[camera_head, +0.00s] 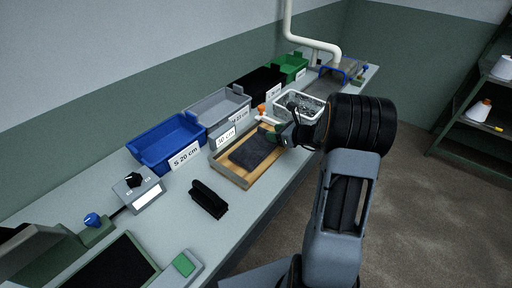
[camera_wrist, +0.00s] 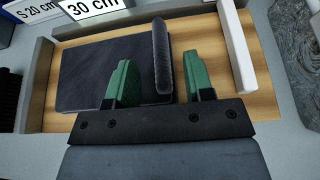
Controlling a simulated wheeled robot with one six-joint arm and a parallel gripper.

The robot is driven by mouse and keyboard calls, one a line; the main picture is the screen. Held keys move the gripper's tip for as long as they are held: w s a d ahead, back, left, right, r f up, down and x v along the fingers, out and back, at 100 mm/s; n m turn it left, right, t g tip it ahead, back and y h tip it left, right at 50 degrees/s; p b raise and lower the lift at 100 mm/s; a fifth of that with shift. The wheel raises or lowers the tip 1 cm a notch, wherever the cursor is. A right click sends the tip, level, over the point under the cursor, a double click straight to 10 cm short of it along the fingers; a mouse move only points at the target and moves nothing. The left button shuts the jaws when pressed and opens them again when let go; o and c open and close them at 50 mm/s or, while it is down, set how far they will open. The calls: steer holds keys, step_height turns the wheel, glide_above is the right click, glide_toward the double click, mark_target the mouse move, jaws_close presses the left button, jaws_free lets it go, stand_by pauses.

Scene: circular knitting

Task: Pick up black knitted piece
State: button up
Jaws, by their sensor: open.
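The black knitted piece (camera_head: 255,149) lies flat on a wooden board with raised edges (camera_head: 226,172). In the wrist view it is a dark flat panel (camera_wrist: 83,75) with a thick rolled or raised edge (camera_wrist: 162,55) along its right side. My gripper (camera_wrist: 158,70) has two green fingers, apart, one on each side of that edge in the picture. The left finger overlaps the flat part; the right finger is over bare wood. I cannot tell whether they touch the piece. In the head view my gripper (camera_head: 287,133) is at the board's right end, partly hidden by my arm.
Behind the board stand a blue bin (camera_head: 165,143), a grey bin (camera_head: 217,105), a black bin and a green bin (camera_head: 290,67). A white basket (camera_head: 300,104) stands beyond my gripper. A black brush (camera_head: 208,198) lies nearer on the bench. A low wall (camera_wrist: 236,50) is right of the fingers.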

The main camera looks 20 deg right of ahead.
steer(key=shift+x, duration=1.25)
jaws_close()
